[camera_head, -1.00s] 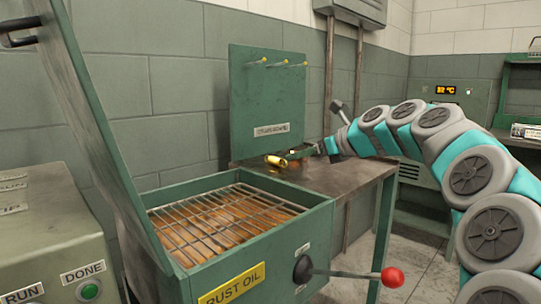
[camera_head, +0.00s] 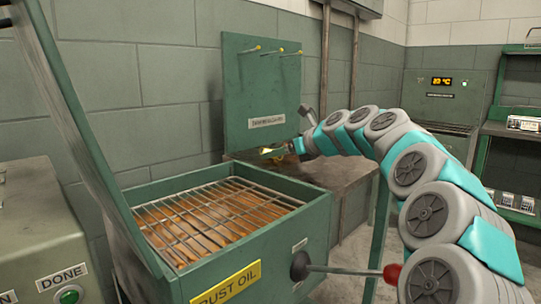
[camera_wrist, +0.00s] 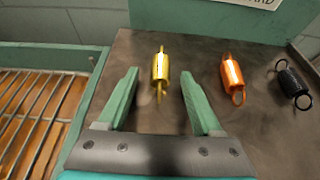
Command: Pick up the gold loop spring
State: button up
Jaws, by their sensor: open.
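The gold loop spring (camera_wrist: 160,67) lies on the brown bench top (camera_wrist: 120,60) in the wrist view, its loops pointing toward and away from my gripper. My gripper (camera_wrist: 160,85) is open, with one green finger on each side of the spring's near end and a gap to each. It holds nothing. In the head view, the spring shows small and gold (camera_head: 272,152) by my gripper (camera_head: 282,151), partly hidden by it.
An orange spring (camera_wrist: 232,72) and a black spring (camera_wrist: 293,84) lie to the right of the gold one. A green pegboard (camera_head: 262,90) stands behind the bench. The open rust oil tank (camera_head: 318,225) with its wire rack is in front, with a red-knobbed lever (camera_head: 340,271).

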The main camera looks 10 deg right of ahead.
grip_shut()
dwell(0.4)
